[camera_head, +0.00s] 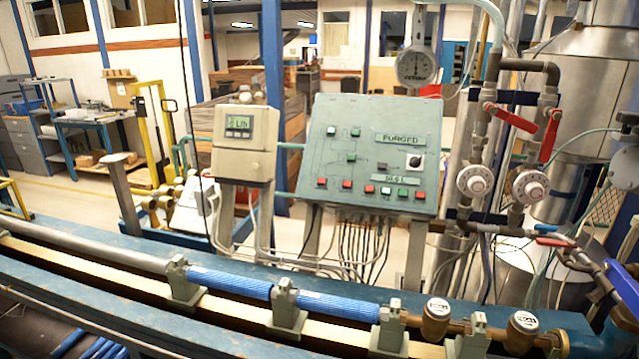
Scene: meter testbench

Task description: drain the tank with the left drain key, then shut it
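A grey-green sloped control panel (330,120) stands behind the pipe rail in the middle. It has several red, green and white buttons, a round dark selector (416,161), a display (402,139) reading "PURGED" and a lower display (388,178) with a number hard to read. I cannot tell which control is the left drain key. A steel tank (585,85) stands at the right, partly hidden by pipes. Two red lever handles, a left one (510,118) and a right one (551,134), sit on the pipes in front of it. Neither gripper shows.
A pale box (245,138) with a green-lit display stands left of the panel. Two round white dials (475,181) (531,187) sit below the levers. A rail with blue pipe (228,283) and brass meters (436,318) crosses the front.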

